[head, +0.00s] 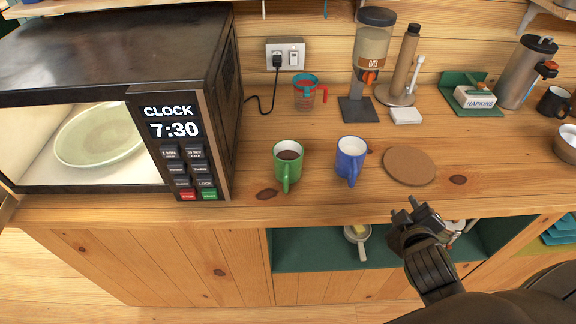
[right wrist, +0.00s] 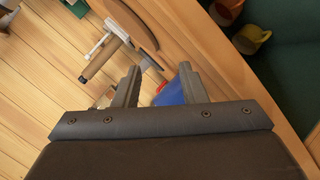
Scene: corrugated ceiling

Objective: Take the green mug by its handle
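The green mug (head: 288,160) stands upright on the wooden counter, right of the microwave, with dark contents. Its handle (head: 286,182) points toward the counter's front edge. My right gripper (head: 408,212) is in front of the counter edge, to the right of the green mug and well apart from it. In the right wrist view the two fingers of the right gripper (right wrist: 160,78) stand apart with nothing held between them. The green mug cannot be made out in the right wrist view. My left gripper is not in view.
A blue mug (head: 350,160) stands close to the right of the green mug, then a round brown mat (head: 409,166). The microwave (head: 120,60) blocks the left. A red-handled measuring cup (head: 308,93) and dispenser (head: 371,60) stand behind. An open shelf (head: 310,250) lies below.

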